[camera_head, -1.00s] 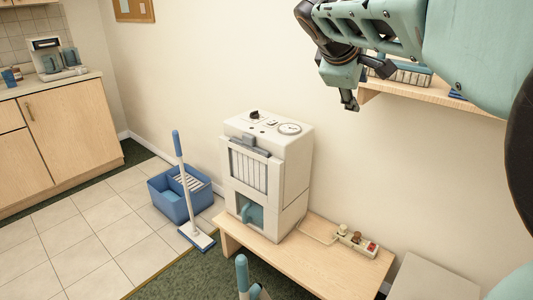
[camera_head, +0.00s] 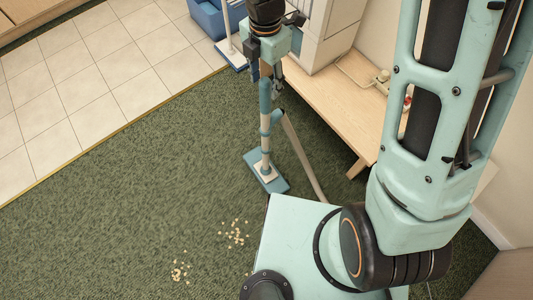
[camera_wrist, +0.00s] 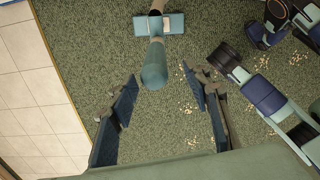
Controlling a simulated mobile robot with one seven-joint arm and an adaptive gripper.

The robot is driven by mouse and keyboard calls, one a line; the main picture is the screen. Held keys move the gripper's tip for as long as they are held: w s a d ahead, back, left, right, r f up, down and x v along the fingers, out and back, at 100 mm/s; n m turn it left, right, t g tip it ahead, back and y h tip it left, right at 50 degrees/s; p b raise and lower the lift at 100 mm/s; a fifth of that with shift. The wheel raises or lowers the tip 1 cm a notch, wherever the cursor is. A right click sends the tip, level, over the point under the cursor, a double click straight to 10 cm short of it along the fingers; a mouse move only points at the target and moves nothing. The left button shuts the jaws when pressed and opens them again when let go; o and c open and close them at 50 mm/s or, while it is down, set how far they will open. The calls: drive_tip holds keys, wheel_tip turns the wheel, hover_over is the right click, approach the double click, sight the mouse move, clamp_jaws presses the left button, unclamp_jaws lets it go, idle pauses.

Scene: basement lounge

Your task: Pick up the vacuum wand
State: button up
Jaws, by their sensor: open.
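The vacuum wand (camera_head: 265,125) stands upright on the green carpet, blue and white, with a flat blue floor head (camera_head: 266,172). In the wrist view the wand (camera_wrist: 154,66) is seen from above, its blue top end nearest the camera. My gripper (camera_head: 267,72) points down over the top of the wand. In the wrist view my gripper (camera_wrist: 159,76) is open, with one dark finger on each side of the wand's top and visible gaps. The top of the wand is partly hidden by my gripper in the head view.
A wooden bench (camera_head: 345,115) with a white appliance (camera_head: 325,25) stands just right of the wand. A beige tube (camera_head: 304,160) slopes beside it. A blue bucket (camera_head: 208,18) and mop stand behind. Crumbs (camera_head: 236,234) lie on open carpet in front.

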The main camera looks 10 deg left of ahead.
sight(266, 91)
wheel_tip(266, 91, down, 4)
drive_tip(key=shift+f+b, duration=0.1)
drive_tip(key=shift+b, duration=0.3)
drive_tip(key=f, duration=0.1)
drive_tip(key=f+b, duration=0.1)
drive_tip(key=f, duration=0.1)
drive_tip(key=w+f, duration=0.1)
drive_tip(key=f, duration=0.1)
drive_tip(key=shift+a, duration=0.1)
drive_tip(key=shift+c, duration=0.3)
drive_tip(key=shift+r, duration=0.15)
clamp_jaws()
